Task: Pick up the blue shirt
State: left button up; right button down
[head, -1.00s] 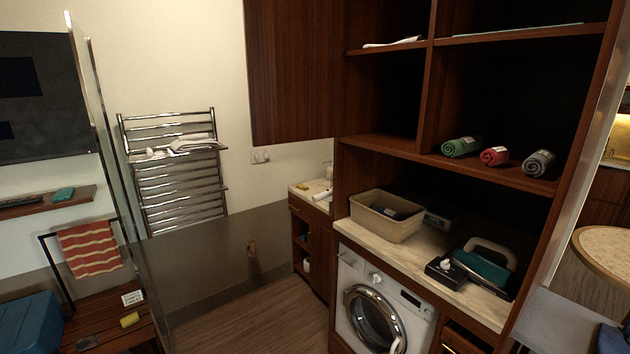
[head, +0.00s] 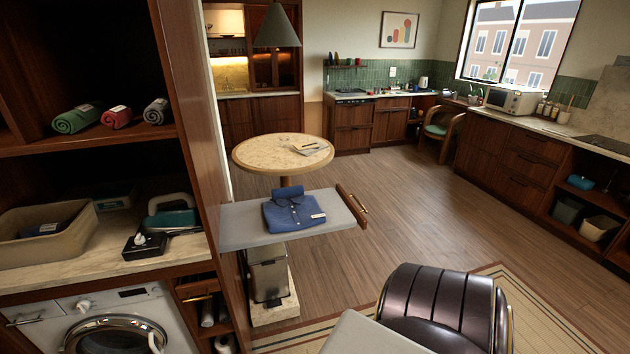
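The blue shirt (head: 290,210) lies folded on a grey pull-out board (head: 240,232) beside the dark wood cabinet. A small pale tag shows on its right front part. The board has a wooden front edge with a brass handle on its right side. Neither of my grippers shows in the head view.
A round table (head: 262,150) with papers stands behind the board. A metal bin (head: 268,280) is below it. A dark leather chair (head: 440,305) stands at the front right. A washing machine (head: 110,325) is at the lower left. Wood floor is clear in the middle right.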

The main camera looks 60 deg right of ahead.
aim_at(289, 210)
jog(key=z, duration=1.65)
jog(key=l+u, duration=0.1)
jog(key=l, duration=0.75)
